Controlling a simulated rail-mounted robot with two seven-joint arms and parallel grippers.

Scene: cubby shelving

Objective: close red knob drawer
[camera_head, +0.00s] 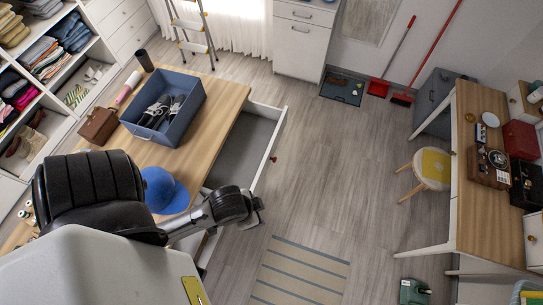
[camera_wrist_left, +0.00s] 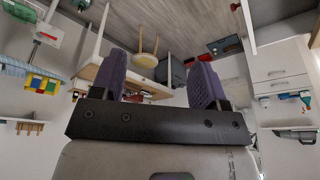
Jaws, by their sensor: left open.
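The open drawer (camera_head: 240,147) is pulled out from the right side of the wooden table (camera_head: 228,88). A small red knob (camera_head: 273,158) is on its white front. My left gripper (camera_head: 258,206) is low in the middle of the head view, below the drawer front and apart from the knob. In the left wrist view, my left gripper (camera_wrist_left: 160,78) has its two purple fingers wide apart with nothing between them. My right gripper is not in view.
A blue bin (camera_head: 178,118) and a blue cap (camera_head: 163,190) are on the table. A stool (camera_head: 430,168) and a desk (camera_head: 485,215) stand at the right. A striped rug (camera_head: 300,275) lies below the gripper. The floor right of the drawer is clear.

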